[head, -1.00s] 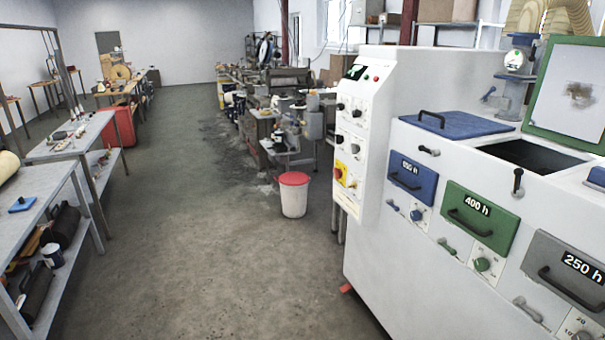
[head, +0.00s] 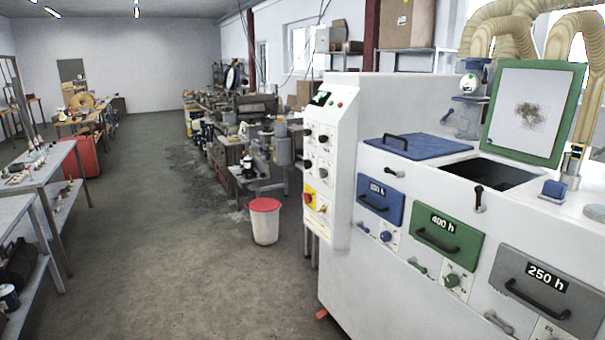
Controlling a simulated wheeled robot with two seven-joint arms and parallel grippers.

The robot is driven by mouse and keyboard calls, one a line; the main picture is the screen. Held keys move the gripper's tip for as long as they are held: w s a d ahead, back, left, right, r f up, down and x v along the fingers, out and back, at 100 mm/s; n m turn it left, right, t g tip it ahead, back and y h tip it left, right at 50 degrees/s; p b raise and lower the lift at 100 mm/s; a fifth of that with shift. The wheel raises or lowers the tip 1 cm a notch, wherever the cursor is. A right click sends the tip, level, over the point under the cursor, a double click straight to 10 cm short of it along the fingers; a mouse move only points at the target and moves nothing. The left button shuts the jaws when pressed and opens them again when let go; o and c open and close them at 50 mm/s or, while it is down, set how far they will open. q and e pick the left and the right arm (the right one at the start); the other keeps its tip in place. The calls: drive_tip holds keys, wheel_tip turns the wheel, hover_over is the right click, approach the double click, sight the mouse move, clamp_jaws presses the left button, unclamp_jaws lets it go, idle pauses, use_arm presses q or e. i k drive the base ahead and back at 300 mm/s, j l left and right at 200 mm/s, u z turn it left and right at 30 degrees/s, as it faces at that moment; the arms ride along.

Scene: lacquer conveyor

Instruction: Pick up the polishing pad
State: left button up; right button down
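No item is clearly identifiable as the polishing pad. A small blue block (head: 553,190) with a rounded top sits on the white machine's top at the right, beside the open bay. A flat pale round disc (head: 596,212) lies near it at the right edge. I cannot tell whether either one is the pad. Neither of my grippers is in view.
The white machine (head: 345,262) with blue, green and grey drawers fills the right. Its green-framed lid (head: 569,118) stands open. A red-lidded bin (head: 265,225) stands left of it. Grey benches (head: 58,152) line the left; the floor between is clear.

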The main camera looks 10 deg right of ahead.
sight(553, 192)
drive_tip(key=z, duration=1.5)
